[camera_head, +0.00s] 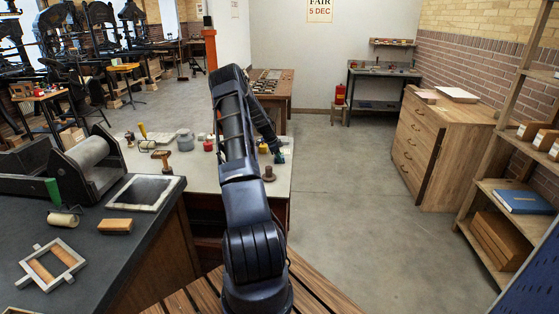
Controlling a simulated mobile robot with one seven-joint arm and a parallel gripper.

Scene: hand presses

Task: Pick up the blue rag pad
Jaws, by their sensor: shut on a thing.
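My gripper (277,150) is at the end of my dark arm, over the right edge of the light-topped table in the middle. It is shut on a small dark blue-teal thing (281,157), which looks like the blue rag pad. The pad is small in this view and partly covered by the gripper. I cannot tell whether it still touches the tabletop (228,183).
A brown knobbed tool (269,174) stands close in front of the gripper. Jars, a yellow item (263,148) and a wooden-handled tool (162,159) share the table. A dark bench with a roller press (87,157) stands at left. Open floor (350,190) lies to the right.

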